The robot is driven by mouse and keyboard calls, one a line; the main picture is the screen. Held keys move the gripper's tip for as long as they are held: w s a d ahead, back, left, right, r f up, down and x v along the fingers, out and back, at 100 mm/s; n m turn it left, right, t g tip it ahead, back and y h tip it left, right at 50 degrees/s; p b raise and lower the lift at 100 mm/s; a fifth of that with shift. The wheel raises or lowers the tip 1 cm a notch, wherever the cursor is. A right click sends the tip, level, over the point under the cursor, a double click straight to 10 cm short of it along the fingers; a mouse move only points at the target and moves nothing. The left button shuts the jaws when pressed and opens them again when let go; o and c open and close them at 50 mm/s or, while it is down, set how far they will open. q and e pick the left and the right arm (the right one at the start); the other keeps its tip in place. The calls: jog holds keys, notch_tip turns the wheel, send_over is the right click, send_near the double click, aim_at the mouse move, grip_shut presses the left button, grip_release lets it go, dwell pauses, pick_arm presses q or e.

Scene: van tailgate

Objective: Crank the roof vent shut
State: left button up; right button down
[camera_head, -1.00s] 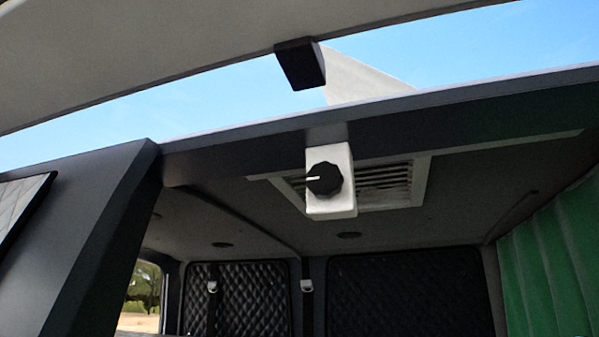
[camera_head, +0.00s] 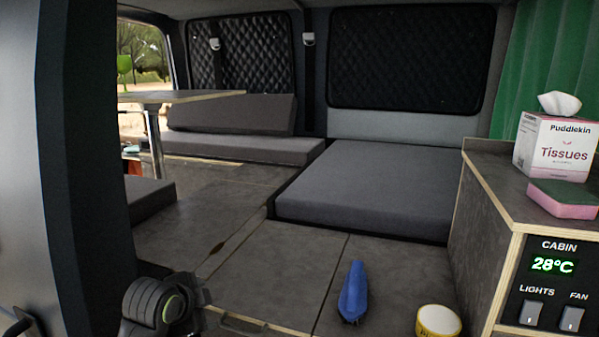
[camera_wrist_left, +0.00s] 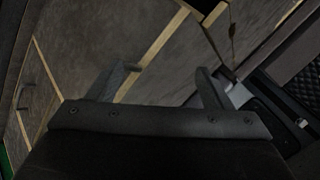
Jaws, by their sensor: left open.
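The roof vent and its crank knob are outside both current views. My left gripper (camera_wrist_left: 168,82) is open and empty in the left wrist view, its two fingers apart with the van's floor panels behind them. In the head view my left arm's wrist shows at the lower left, by the dark door pillar, and I cannot make out the fingertips there. My right gripper is not in view.
A blue brush-like object (camera_head: 353,292) and a yellow-and-white tub (camera_head: 438,321) are on the floor. A grey cushion (camera_head: 370,190) lies behind. At right, a counter (camera_head: 480,190) holds a tissue box (camera_head: 553,147) and sponge (camera_head: 563,198). A table (camera_head: 180,97) stands at left.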

pick_arm(q)
jog(key=w+d+r+m+t+h, duration=0.1)
jog(key=w+d+r+m, duration=0.15)
jog(key=r, duration=0.75)
jog(key=w+d+r+m+t, duration=0.1)
jog(key=w+d+r+m, duration=0.2)
jog(key=r, duration=0.7)
jog(key=s+d+r+m+t+h, duration=0.2)
jog(key=r+m, duration=0.5)
jog(key=r, duration=1.2)
jog(key=s+d+r+m+t+h, duration=0.1)
jog(key=s+d+r+m, duration=0.25)
jog(key=s+r, duration=0.65)
jog(key=s+d+r+m+t+h, duration=0.1)
jog(key=s+d+r+m, duration=0.1)
jog(key=s+r+m, duration=0.65)
jog(key=s+d+r+t+h, duration=0.1)
jog(key=s+d+r, duration=0.1)
jog(key=s+r, duration=0.8)
jog(key=r+p+x, duration=0.1)
jog(key=p+x, duration=0.8)
jog(key=x, duration=0.1)
jog(key=a+r+p+x, duration=0.1)
jog(key=r+p+x, duration=0.1)
jog(key=p+x, duration=0.6)
jog(key=shift+w+d+r+p, duration=0.25)
jog(key=shift+w+r+p, duration=0.1)
jog(key=shift+w, duration=0.75)
jog(key=shift+f, duration=0.1)
jog(key=shift+c, duration=0.4)
